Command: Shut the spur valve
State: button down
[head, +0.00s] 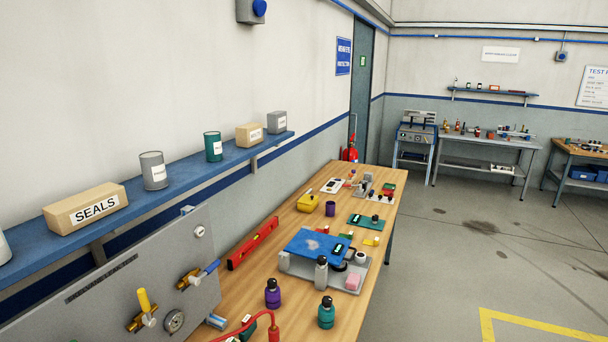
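A grey panel (100,290) stands at the lower left against the wall. It carries a brass valve with a yellow handle (143,300) that points up. To its right is a second brass valve with a blue lever (211,267) that points to the right and slightly up. I cannot tell from the picture which of them is the spur valve. A round gauge (174,321) sits below and between them, and a small round white fitting (199,232) is near the top right corner. My gripper is not in view.
A wooden bench (235,283) runs along the wall, holding a red level (254,243), a blue plate (319,245), bottles and small parts. A blue shelf (180,174) with boxes and cans hangs above the panel. The floor (455,265) right of the bench is clear.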

aim_at(208, 271)
jog(key=k+j+u, duration=0.15)
jog(key=u, duration=1.1)
